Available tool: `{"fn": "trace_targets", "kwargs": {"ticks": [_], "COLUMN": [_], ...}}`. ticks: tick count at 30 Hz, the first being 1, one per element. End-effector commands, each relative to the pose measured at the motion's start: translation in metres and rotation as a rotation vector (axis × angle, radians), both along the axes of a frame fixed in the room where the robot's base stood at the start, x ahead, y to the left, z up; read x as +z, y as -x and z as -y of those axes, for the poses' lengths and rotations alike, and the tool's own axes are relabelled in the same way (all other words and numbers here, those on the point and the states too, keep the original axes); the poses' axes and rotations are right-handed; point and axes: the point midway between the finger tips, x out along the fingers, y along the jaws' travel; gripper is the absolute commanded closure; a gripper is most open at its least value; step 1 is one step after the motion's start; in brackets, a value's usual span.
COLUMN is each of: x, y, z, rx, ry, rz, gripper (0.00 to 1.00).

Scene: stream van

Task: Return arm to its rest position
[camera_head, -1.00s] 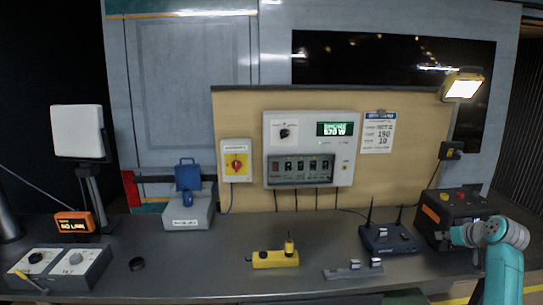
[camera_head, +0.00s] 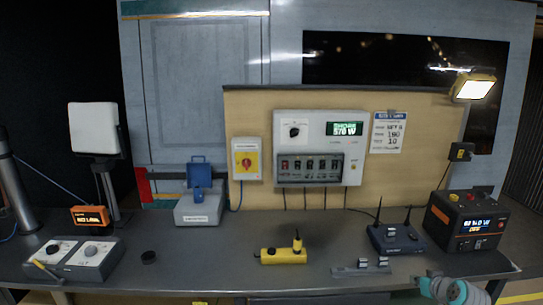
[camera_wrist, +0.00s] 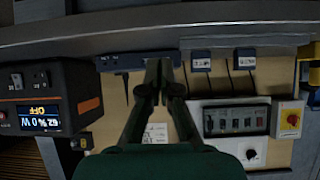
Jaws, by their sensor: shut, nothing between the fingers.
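My gripper (camera_wrist: 161,82) shows in the wrist view, its two dark fingers together at the tips with nothing between them. It points over the workbench toward the back panel, and the wrist picture is turned about upside down. In the head view part of my teal arm (camera_head: 450,291) shows at the lower right, low at the bench's front edge; my gripper is not clearly seen there.
On the bench (camera_head: 330,290) near the arm are a black power unit (camera_head: 440,222), a router with antennas (camera_head: 393,240) and a grey socket strip (camera_head: 350,271). A yellow block (camera_head: 283,256) sits mid-bench. A switch panel (camera_head: 318,150) hangs behind. The front centre of the bench is clear.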

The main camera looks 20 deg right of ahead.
Motion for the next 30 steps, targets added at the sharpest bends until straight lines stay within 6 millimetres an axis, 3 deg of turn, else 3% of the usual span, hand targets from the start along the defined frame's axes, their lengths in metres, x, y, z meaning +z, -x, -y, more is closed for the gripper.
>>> {"fn": "trace_targets", "kwargs": {"ticks": [1,6,15,22,30], "x": [-0.021,-0.069,-0.127,-0.150,-0.152], "y": [0.005,0.026,0.085,0.145,0.225], "z": [-0.022,-0.081,-0.181,-0.249,-0.316], "rx": [-0.001,-0.013,-0.018,-0.009,0.018], "ry": [-0.005,-0.002,0.012,0.026,0.045], "rz": [0.000,0.020,0.058,0.092,0.135], "gripper": [1.00,1.00,1.00,1.00,1.00]}}
